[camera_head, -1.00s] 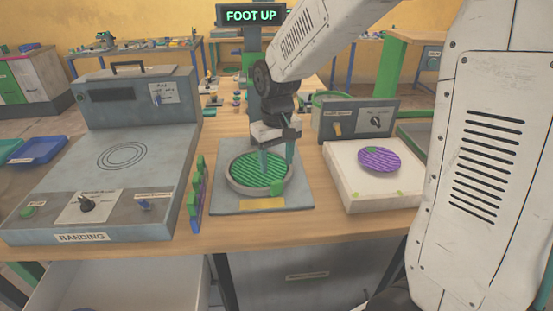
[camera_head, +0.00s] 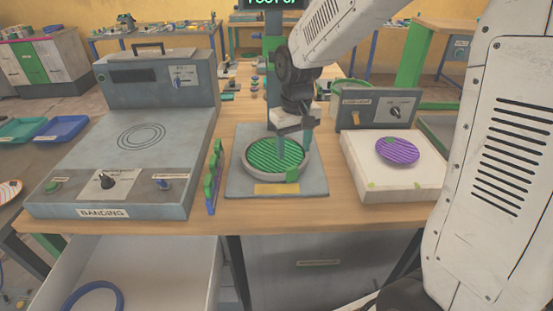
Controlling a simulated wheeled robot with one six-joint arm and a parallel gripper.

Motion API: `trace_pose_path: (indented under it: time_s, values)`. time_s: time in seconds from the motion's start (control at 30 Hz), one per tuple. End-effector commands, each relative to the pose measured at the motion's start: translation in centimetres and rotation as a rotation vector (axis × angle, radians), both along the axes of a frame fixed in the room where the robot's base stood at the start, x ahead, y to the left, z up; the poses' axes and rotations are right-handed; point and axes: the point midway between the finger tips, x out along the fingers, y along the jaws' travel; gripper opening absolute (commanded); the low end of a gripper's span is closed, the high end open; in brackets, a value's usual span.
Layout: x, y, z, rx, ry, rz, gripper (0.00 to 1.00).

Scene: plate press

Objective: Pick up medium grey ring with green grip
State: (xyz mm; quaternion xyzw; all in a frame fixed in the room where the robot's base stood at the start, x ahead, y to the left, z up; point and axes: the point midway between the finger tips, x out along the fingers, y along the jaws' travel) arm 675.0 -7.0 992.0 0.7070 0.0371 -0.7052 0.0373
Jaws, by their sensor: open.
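The grey ring (camera_head: 245,165) sits on a square grey base plate (camera_head: 238,184) at the middle of the table. Its green grip (camera_head: 292,174) is on the near right side. A green ribbed disc (camera_head: 270,158) lies inside the ring. My gripper (camera_head: 296,148) is open, pointing down over the far right part of the ring and disc. Its fingers hide part of the disc and the ring's far right rim. I cannot tell whether a finger touches the ring or disc. Nothing shows between the fingers.
A grey banding machine (camera_head: 70,177) stands left, with green and purple upright pieces (camera_head: 214,175) beside it. A white-topped unit (camera_head: 365,174) holding a purple disc (camera_head: 398,151) stands right. Below, an open drawer (camera_head: 150,265) holds a blue ring (camera_head: 92,290).

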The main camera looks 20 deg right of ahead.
Motion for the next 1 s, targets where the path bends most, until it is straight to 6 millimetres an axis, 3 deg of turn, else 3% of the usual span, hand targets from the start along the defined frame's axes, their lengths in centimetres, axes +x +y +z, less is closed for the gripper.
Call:
trace_pose_path:
  time_s: [0.37,0.7,1.0]
  values:
    - [0.1,-0.2,-3.6,-0.001,0.005,0.0,0.56]
    - [-0.2,0.2,-8.1,-0.001,0.005,0.0,0.56]
    - [-0.1,0.2,-8.5,0.0,0.002,0.0,0.56]
